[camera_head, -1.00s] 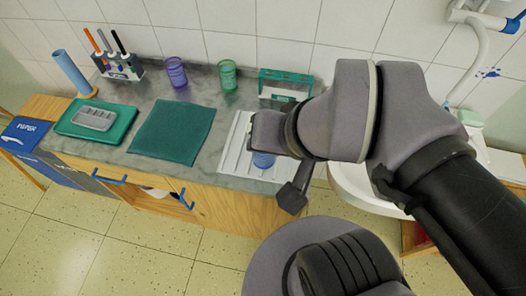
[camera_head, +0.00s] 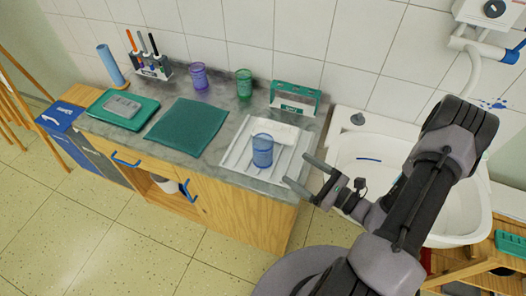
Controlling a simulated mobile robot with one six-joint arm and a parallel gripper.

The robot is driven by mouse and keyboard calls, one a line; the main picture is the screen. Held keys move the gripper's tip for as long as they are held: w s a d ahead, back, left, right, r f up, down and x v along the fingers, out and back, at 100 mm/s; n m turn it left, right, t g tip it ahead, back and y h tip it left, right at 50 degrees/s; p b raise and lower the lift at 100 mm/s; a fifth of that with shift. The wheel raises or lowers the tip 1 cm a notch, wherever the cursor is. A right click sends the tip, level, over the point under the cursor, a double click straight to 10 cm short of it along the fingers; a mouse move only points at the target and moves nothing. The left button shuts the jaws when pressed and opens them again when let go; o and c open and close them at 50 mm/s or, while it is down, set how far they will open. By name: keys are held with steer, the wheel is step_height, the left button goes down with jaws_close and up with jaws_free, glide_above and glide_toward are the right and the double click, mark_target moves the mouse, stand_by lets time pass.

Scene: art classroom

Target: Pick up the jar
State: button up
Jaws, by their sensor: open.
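A blue see-through jar (camera_head: 262,150) stands upright on the white ribbed draining tray (camera_head: 236,154) at the right end of the counter. A purple jar (camera_head: 199,77) and a green jar (camera_head: 244,84) stand further back near the wall. My gripper (camera_head: 300,173) is open and empty. Its two fingers point left toward the blue jar, just to the right of it and apart from it, near the right edge of the counter. Nothing hides the blue jar.
A green rack (camera_head: 296,97) stands behind the draining tray. A white sink (camera_head: 375,160) is to the right. A teal mat (camera_head: 187,126), a green tray (camera_head: 122,108) and a pen holder (camera_head: 153,68) occupy the counter's left. The floor in front is clear.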

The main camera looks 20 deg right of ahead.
steer(key=b, duration=0.2)
glide_toward(256, 144)
steer(key=x, duration=0.5)
steer(key=shift+r, duration=0.2)
steer(key=b+x, duration=0.2)
steer(key=x, duration=0.3)
steer(key=shift+s+a+f, duration=0.1)
steer(key=shift+a+f, duration=0.05)
steer(key=c, duration=1.6)
